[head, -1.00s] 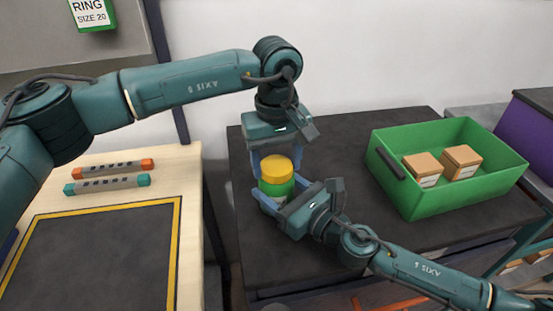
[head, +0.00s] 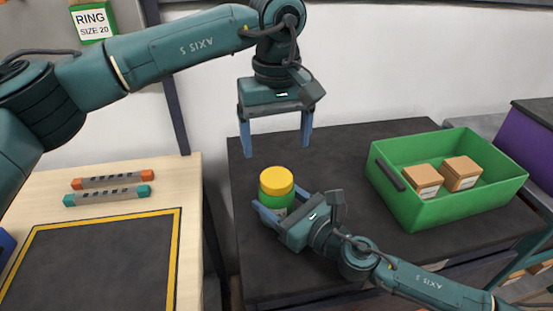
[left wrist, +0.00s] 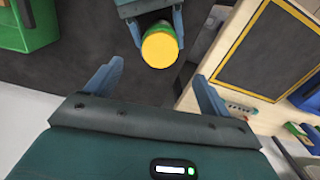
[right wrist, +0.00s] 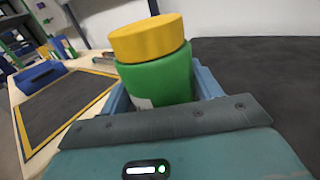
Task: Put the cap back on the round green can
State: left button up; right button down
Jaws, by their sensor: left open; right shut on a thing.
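The round green can (head: 268,201) stands upright on the dark table with the yellow cap (head: 276,180) seated on its top. In the right wrist view the cap (right wrist: 147,38) sits on the green can (right wrist: 160,80), with a narrow step between cap and body. My right gripper (head: 268,206) is shut on the can's body from the side, low down. My left gripper (head: 277,146) is open and empty, raised above the can and apart from the cap. The left wrist view shows the cap (left wrist: 160,48) from above, beyond the open fingers (left wrist: 148,83).
A green crate (head: 420,208) with two brown boxes (head: 460,172) stands on the right of the dark table (head: 345,150). A pale table (head: 180,170) at left holds a yellow-bordered dark mat (head: 100,265) and two bars (head: 112,178). Table space behind the can is clear.

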pick_arm(q)
notch_tip(320, 180, up, 4)
jog(key=shift+f, duration=0.1)
pick_arm(e)
jog(key=shift+c, duration=1.2)
grip_release()
pick_arm(q)
notch_tip(320, 180, down, 4)
jog(key=b, duration=0.3)
jog(key=shift+r, duration=0.25)
pick_arm(e)
jog(key=v, duration=1.2)
jog(key=shift+a+f, duration=0.1)
jog(key=shift+f, duration=0.1)
pick_arm(q)
jog(key=shift+f+b, duration=0.2)
jog(key=shift+b, duration=0.25)
pick_arm(e)
jog(key=shift+s+d+r, duration=0.25)
jog(key=shift+s+d, duration=0.2)
jog(key=shift+s, duration=0.05)
